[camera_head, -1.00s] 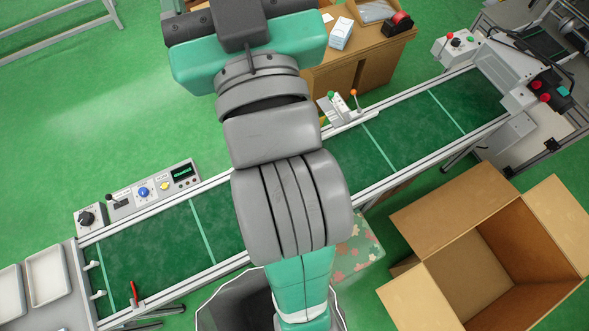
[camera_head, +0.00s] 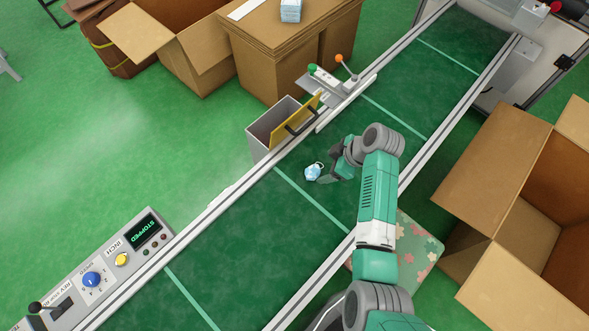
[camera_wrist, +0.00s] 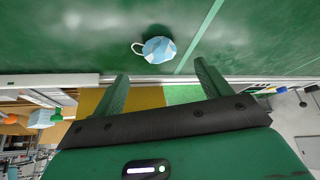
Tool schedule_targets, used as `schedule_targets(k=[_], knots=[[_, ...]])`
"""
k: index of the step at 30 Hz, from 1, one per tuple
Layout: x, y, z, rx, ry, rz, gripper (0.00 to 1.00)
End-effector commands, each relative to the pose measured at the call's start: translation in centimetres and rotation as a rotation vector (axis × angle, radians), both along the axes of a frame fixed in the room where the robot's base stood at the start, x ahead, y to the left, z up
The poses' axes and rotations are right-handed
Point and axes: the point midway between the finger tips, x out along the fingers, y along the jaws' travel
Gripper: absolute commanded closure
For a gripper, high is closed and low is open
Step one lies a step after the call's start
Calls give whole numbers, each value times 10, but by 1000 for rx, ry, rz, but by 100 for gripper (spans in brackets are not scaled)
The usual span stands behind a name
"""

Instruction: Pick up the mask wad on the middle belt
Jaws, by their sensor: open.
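The mask wad (camera_head: 314,171) is a small crumpled light-blue bundle with a white ear loop. It lies on the green middle belt (camera_head: 250,235), near a pale cross line. My gripper (camera_head: 326,164) is over the belt, at the right of the wad and close to it. In the wrist view the wad (camera_wrist: 159,49) lies beyond the two fingertips, roughly between their lines, and nothing is between the fingers (camera_wrist: 158,75). The gripper is open and empty. The exact gap between fingertips and wad is hard to tell.
A grey bin (camera_head: 262,124) with a yellow flap (camera_head: 291,121) stands at the belt's far rail. A lever box (camera_head: 335,82) is beside it. The control panel (camera_head: 103,268) reads STOPPED. A large open cardboard box (camera_head: 482,185) stands at the right.

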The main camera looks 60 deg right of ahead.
Motion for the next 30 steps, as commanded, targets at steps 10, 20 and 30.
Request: schedule_targets(k=[10,20,30], knots=[[14,2,-21,-2,1,0,24],[34,5,-61,-1,0,0,24],[39,6,-65,-4,1,-2,37]])
